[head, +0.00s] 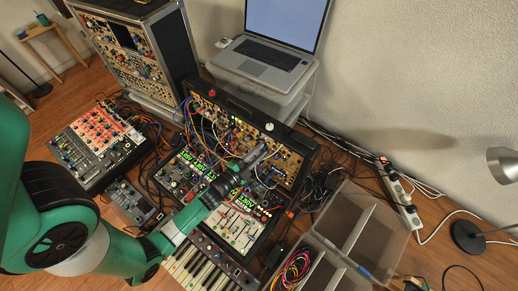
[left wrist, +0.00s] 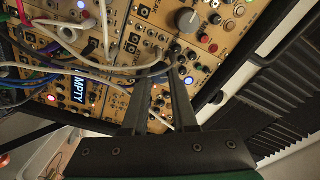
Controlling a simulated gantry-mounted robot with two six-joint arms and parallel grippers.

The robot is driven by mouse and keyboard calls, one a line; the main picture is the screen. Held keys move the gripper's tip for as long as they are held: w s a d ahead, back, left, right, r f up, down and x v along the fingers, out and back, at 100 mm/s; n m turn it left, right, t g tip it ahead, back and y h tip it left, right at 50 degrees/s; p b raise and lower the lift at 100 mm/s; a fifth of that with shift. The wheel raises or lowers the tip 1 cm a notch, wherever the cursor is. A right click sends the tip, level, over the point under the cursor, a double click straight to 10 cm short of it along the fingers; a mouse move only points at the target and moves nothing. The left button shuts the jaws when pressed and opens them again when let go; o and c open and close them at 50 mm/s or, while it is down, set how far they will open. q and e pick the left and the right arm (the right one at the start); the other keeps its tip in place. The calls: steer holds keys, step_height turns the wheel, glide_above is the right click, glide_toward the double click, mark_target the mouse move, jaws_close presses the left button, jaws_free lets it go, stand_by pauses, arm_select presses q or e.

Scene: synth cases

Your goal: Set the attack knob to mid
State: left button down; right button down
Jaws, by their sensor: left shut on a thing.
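My left gripper (head: 257,155) reaches from the left to the tan front panel of the black synth case (head: 213,97). In the left wrist view its two black fingers (left wrist: 161,74) meet the panel among small dark knobs and jacks. They are closed on a small knob there, mostly hidden by the fingertips. I cannot read its label, its pointer or its setting, so I cannot tell by sight that it is the attack knob. A large grey knob (left wrist: 187,19) stands just above the fingertips. My right gripper is not in view.
Patch cables (left wrist: 75,62) hang across the panel left of the fingers. A laptop (head: 268,52) stands behind the case. A keyboard (head: 200,265) lies in front, a mixer (head: 97,145) at left. A divided clear box (head: 357,219) and a power strip (head: 400,203) lie at right.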

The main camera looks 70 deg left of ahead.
arm_select(q)
steer(key=m+p, duration=0.1)
steer(key=m, duration=0.5)
steer(key=shift+g, duration=0.3)
stand_by(0.4)
steer(key=c, duration=0.7)
jaws_free()
steer(key=p+v, duration=0.2)
steer(key=v, duration=0.9)
steer(key=shift+s, duration=0.3)
steer(key=shift+r, duration=0.1)
